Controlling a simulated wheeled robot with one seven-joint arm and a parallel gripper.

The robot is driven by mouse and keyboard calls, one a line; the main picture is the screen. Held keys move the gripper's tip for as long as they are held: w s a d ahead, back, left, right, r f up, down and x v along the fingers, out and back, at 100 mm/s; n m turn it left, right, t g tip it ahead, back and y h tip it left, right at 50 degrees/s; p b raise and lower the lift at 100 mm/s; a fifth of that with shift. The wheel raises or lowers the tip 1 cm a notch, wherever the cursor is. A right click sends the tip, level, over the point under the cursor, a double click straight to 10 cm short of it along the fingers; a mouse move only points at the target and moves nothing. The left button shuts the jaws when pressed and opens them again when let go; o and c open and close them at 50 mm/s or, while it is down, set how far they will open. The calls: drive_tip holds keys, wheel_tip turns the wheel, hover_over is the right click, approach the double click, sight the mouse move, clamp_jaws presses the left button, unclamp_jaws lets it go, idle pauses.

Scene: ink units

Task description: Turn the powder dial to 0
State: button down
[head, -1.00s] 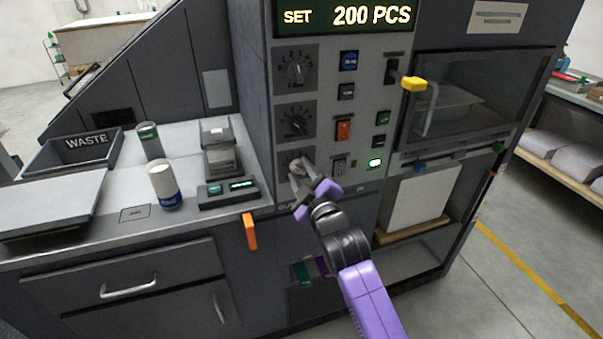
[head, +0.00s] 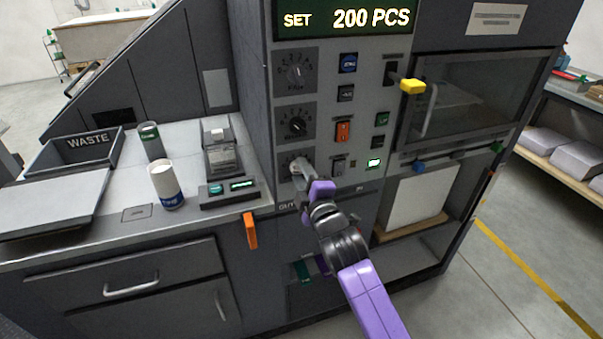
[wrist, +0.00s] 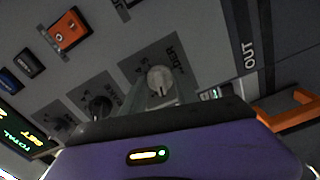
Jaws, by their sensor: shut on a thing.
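The powder dial is the lowest of three dials in a column on the grey panel. In the head view its light knob (head: 297,167) is mostly covered by my gripper (head: 303,172). In the wrist view the pale round knob (wrist: 160,79) sits on a dark grey plate whose lettering ends in "DER". My gripper (wrist: 163,97) is shut on the knob, fingers pointing at the panel. The number the pointer stands at is too small to read.
Two more dials (head: 296,72) (head: 297,125) are above. An orange rocker switch (head: 343,131) and several buttons are to the right. An orange handle (head: 250,230) juts out below left. A white-and-blue can (head: 166,186) stands on the counter at left.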

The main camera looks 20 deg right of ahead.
drive_tip(key=shift+f, duration=0.1)
drive_tip(key=c, duration=0.9)
unclamp_jaws()
drive_tip(key=shift+c, duration=0.2)
drive_tip(key=s, duration=0.8)
drive_tip(key=shift+b, duration=0.3)
drive_tip(key=shift+w, duration=0.1)
